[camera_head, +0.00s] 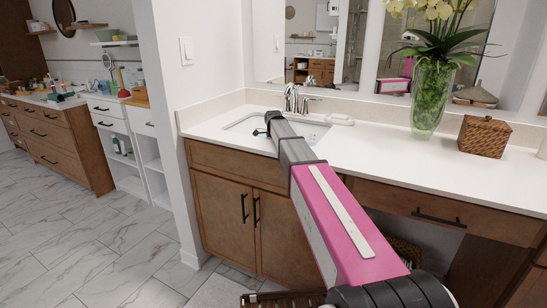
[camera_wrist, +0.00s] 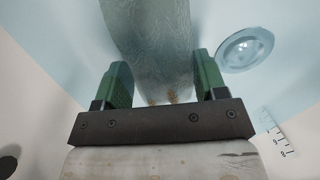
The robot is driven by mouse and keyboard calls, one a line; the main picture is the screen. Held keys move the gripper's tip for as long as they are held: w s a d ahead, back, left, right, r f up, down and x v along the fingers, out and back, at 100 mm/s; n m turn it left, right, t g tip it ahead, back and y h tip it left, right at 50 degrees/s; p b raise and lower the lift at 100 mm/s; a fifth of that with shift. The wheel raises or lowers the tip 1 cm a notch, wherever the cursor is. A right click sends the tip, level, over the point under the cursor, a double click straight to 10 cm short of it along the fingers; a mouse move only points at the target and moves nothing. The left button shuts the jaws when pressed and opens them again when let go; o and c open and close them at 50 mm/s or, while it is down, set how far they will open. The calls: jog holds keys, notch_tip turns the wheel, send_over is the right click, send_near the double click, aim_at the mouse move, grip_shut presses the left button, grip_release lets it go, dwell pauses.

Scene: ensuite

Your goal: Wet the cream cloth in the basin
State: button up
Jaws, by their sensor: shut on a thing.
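The basin (camera_head: 318,132) is set into the white counter below the faucet (camera_head: 292,98). My arm reaches over it, and its end hides much of the bowl and most of my gripper. In the wrist view, the pale blue-looking basin (camera_wrist: 285,85) fills the background, with a round drain (camera_wrist: 245,48) at upper right. My gripper (camera_wrist: 163,82) has green fingers on either side of a grey-blue, wrinkled cloth (camera_wrist: 155,45), shut on it. The cloth extends away over the basin, with small orange-brown spots near the fingers. I cannot tell whether it is wet or whether water runs.
A small white dish (camera_head: 340,119) sits right of the faucet. A glass vase with flowers (camera_head: 428,95) and a woven box (camera_head: 484,135) stand farther right on the counter. A wall edge (camera_head: 170,130) stands left of the cabinet. The tiled floor at left is clear.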

jog(key=shift+w+a, duration=0.15)
notch_tip(320, 180, up, 18)
dwell(1.7)
dwell(1.1)
